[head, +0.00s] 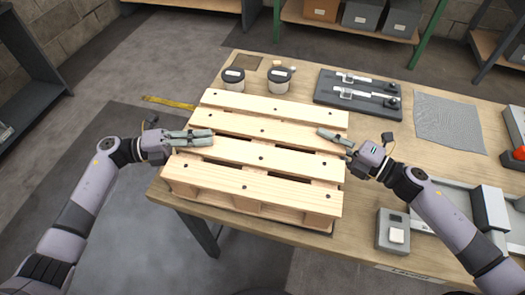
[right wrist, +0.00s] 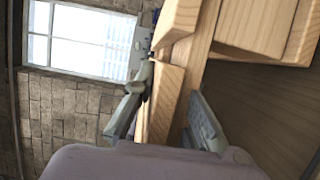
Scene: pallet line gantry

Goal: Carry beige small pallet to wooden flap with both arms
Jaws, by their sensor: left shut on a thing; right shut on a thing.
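The beige small pallet (head: 262,130), made of pale wooden slats, is level over the left part of a wooden-topped workbench (head: 440,172). Whether it rests on the top or is slightly raised, I cannot tell. My left gripper (head: 208,137) is shut on the pallet's left side. My right gripper (head: 324,135) is shut on its right side. In the right wrist view, a board of the pallet (right wrist: 168,95) stands between the fingers of my right gripper (right wrist: 165,115). I cannot make out which surface is the wooden flap.
Two dark-lidded tubs (head: 279,80) stand just behind the pallet. A dark fixture plate (head: 357,95) and a grey mesh mat (head: 449,122) lie to the right. A grey box (head: 392,231) sits at the front right. Floor left of the bench is clear, with a yellow strip (head: 168,102).

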